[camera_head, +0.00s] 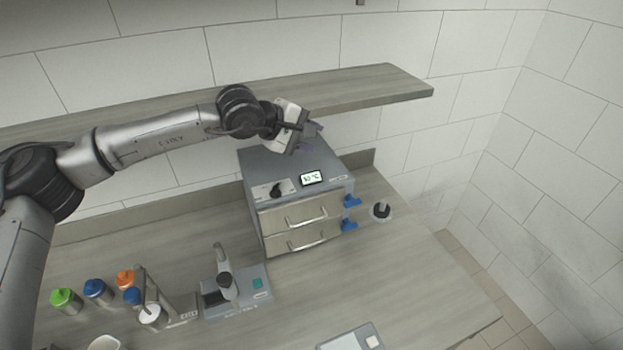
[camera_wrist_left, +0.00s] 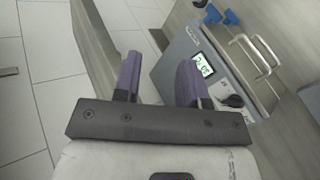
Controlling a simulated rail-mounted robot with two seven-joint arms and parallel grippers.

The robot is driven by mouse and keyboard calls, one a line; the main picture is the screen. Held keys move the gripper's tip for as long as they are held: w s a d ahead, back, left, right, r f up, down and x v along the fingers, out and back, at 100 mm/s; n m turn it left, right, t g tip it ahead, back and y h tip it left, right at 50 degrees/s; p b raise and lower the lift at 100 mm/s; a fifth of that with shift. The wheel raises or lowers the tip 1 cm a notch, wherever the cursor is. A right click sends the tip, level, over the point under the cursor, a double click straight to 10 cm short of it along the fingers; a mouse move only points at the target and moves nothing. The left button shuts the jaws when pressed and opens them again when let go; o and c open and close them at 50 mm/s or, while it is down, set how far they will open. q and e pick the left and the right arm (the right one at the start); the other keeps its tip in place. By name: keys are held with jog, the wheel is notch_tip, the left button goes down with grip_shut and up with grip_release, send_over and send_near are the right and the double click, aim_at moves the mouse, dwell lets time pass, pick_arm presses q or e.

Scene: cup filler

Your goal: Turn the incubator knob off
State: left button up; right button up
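The incubator (camera_head: 290,165) is a grey box with two drawers, standing at the back of the counter under the shelf. Its black knob (camera_head: 277,190) sits on the sloped front panel, left of a lit display (camera_head: 312,177) showing a temperature in °C. In the left wrist view the knob (camera_wrist_left: 233,101) lies beyond the fingers, beside the display (camera_wrist_left: 203,64). My left gripper (camera_head: 312,133) is above the back of the incubator, apart from the knob. Its two purple-padded fingers (camera_wrist_left: 157,78) are spread, with nothing seen between them. My right gripper is not in view.
A wooden shelf (camera_head: 375,87) runs along the wall close to my left gripper. Blue clips (camera_head: 350,201) stick out at the incubator's right side. A small grey device (camera_head: 238,290) and several capped bottles (camera_head: 97,291) stand in front. The counter right of it is mostly clear.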

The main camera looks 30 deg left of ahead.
pick_arm(q)
jog(key=a+f+m+g+y, duration=0.2)
jog(key=a+f+m+y, duration=0.2)
jog(key=m+g+y, duration=0.3)
jog(key=m+y, duration=0.1)
jog(key=m, duration=0.2)
send_near(276, 184)
jog(key=x, duration=0.9)
jog(key=shift+a+f, duration=0.1)
jog(key=shift+f, duration=0.1)
jog(key=shift+c, duration=0.4)
grip_shut()
